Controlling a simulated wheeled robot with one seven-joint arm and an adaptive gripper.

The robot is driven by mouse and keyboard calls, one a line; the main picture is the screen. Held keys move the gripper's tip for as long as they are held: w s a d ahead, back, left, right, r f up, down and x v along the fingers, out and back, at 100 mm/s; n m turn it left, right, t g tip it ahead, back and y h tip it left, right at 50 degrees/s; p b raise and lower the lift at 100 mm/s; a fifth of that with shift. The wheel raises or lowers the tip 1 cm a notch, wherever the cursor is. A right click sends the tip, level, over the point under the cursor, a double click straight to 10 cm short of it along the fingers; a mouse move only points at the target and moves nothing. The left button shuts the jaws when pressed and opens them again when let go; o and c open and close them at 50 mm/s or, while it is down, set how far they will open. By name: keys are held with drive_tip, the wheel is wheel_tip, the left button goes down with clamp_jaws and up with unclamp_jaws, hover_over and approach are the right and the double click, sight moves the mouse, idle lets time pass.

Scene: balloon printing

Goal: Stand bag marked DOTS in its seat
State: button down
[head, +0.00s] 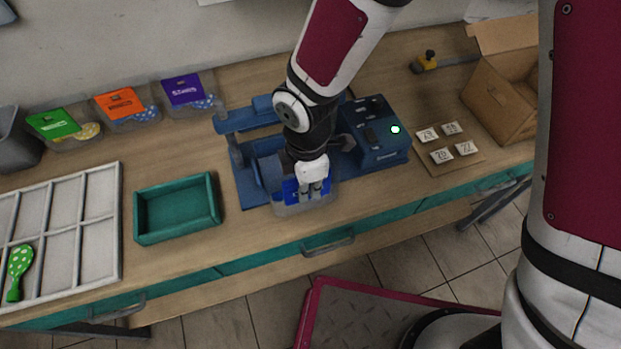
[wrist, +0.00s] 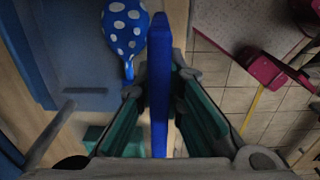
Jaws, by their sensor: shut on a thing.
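My gripper (head: 313,190) is shut on a bag with a blue header (head: 293,189) and a clear body, held upright over the front of the blue machine. Its lettering is too small to read. In the wrist view the blue header (wrist: 160,85) stands edge-on between the fingers (wrist: 160,88). A blue balloon with white dots (wrist: 125,28) shows left of it; I cannot tell whether it is inside the bag. Green (head: 54,123), orange (head: 122,104) and purple (head: 185,90) bags stand in a row along the wall. I cannot make out an empty seat.
The blue machine (head: 375,152) stands behind and beside my gripper. A green tray (head: 177,236) and a white divided tray (head: 118,225) holding a green dotted balloon (head: 18,271) are left. Several small cards (head: 441,155) and a cardboard box (head: 498,100) are right.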

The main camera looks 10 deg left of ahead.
drive_tip(key=shift+w+a+f+b, duration=0.2)
drive_tip(key=shift+w+a+b, duration=0.5)
drive_tip(key=shift+w, duration=0.55)
drive_tip(key=shift+w+a+f+b, duration=0.15)
drive_tip(key=shift+w+a+b, duration=0.4)
drive_tip(key=shift+w+a, duration=0.55)
drive_tip(key=shift+w+a+f+b, duration=0.2)
drive_tip(key=shift+w+a+b, duration=0.35)
drive_tip(key=shift+w, duration=0.9)
drive_tip(key=c, duration=1.6)
unclamp_jaws()
drive_tip(key=shift+s+d+r+p, duration=0.25)
drive_tip(key=shift+s+r+p, duration=0.35)
drive_tip(key=shift+r, duration=0.6)
drive_tip(key=shift+s+d+r+p, duration=0.3)
drive_tip(key=shift+r+p, duration=0.5)
drive_tip(key=shift+r, duration=0.35)
drive_tip(key=shift+s+d+r+p, duration=0.35)
drive_tip(key=shift+r+p, duration=0.35)
drive_tip(key=shift+r, duration=0.5)
drive_tip(key=shift+a, duration=0.1)
